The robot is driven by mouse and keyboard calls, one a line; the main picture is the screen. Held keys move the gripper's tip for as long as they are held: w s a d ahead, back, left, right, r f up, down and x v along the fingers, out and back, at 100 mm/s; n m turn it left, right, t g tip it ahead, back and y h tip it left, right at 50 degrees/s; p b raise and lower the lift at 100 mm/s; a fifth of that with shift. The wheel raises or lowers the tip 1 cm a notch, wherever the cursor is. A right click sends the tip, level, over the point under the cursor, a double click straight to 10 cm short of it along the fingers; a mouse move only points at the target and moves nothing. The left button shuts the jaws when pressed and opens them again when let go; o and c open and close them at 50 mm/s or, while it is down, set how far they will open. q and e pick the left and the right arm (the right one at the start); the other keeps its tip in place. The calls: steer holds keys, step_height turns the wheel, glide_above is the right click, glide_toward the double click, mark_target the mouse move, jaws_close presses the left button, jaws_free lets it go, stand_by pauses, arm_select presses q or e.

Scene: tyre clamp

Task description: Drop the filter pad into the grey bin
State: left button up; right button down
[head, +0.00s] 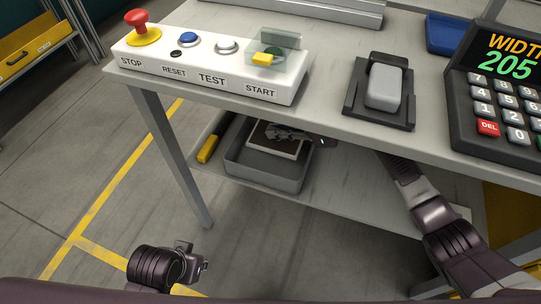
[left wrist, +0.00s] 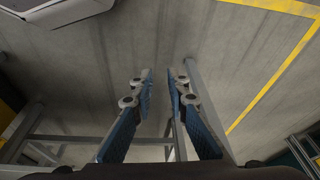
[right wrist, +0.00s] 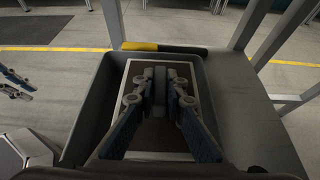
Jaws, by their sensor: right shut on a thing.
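The filter pad (head: 288,149), dark with a pale border, is at the mouth of the grey bin (head: 265,178) on the lower shelf. My right gripper (head: 275,134) is over the bin and shut on the pad. In the right wrist view the pad (right wrist: 195,72) lies across the fingers (right wrist: 160,75), within the bin's outline (right wrist: 88,110). Whether it touches the bin floor cannot be told. My left gripper (head: 193,262) is low at the left of the table; its fingers (left wrist: 163,78) are apart with nothing between them.
A yellow-handled thing (head: 208,149) lies left of the bin. The floor at the left is open.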

arm_select(q)
steer(key=shift+b+v, duration=0.45)
steer(key=shift+v, duration=1.85)
arm_select(e)
steer(key=shift+f, duration=0.45)
arm_select(q)
steer(key=shift+w+a, duration=0.1)
steer(key=shift+w, duration=0.05)
arm_select(e)
steer(key=c, duration=1.9)
jaws_free()
steer(key=v, duration=1.2)
